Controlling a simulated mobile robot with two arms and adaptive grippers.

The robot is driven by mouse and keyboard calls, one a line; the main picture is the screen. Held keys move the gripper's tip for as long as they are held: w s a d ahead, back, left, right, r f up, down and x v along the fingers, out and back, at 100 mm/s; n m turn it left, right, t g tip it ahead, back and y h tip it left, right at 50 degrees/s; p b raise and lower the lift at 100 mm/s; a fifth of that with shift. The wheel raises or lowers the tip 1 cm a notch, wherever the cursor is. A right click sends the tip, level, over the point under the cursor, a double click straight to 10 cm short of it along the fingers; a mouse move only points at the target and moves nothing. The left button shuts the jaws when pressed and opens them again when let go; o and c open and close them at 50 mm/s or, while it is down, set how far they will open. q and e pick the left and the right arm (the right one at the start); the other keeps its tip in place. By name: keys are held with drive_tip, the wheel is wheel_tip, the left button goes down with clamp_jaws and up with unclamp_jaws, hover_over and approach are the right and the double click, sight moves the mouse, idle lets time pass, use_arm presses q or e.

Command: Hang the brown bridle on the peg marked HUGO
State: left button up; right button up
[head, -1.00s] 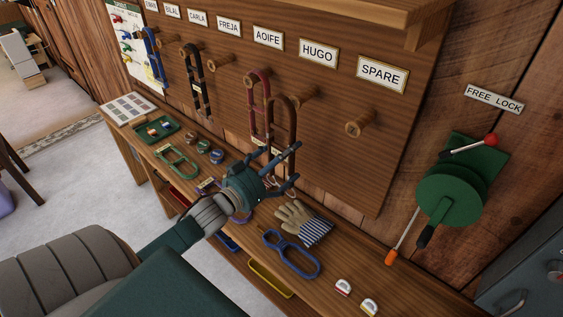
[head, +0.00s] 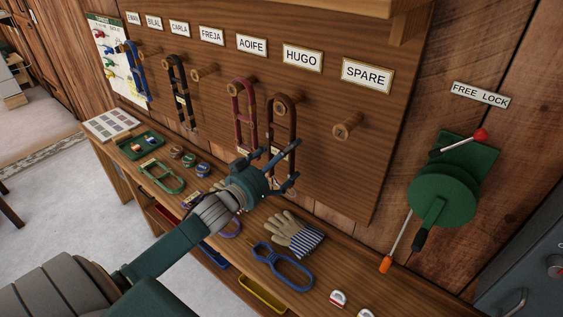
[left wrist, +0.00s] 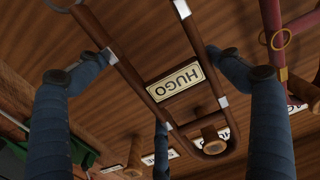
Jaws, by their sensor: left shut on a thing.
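The brown bridle (head: 293,128) hangs upright in front of the board, its top loop at the peg under the HUGO sign (head: 303,58). My left gripper (head: 280,166) is shut on the bridle's lower part, with fingers at both sides. My right gripper is not in view.
A dark red bridle (head: 235,105) hangs close on the left, under AOIFE. The SPARE peg (head: 347,126) on the right is bare. Below, a glove (head: 296,233) and blue loop (head: 283,267) lie on the bench. A green lever device (head: 443,195) is at the right.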

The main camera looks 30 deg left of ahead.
use_arm(q)
drive_tip(key=w, duration=0.1)
drive_tip(key=w+b, duration=0.1)
drive_tip(key=w, duration=0.1)
drive_tip(key=shift+w+d+f, duration=0.1)
drive_tip(key=shift+w+f, duration=0.05)
drive_tip(key=shift+f, duration=0.2)
idle(0.6)
drive_tip(key=o, duration=1.4)
drive_tip(key=shift+o, duration=0.2)
drive_tip(key=shift+f, duration=0.25)
drive_tip(key=shift+s, duration=0.25)
drive_tip(key=s, duration=1.1)
drive_tip(key=shift+s+a+r, duration=0.2)
drive_tip(key=shift+s+a, duration=0.1)
drive_tip(key=shift+a, duration=0.1)
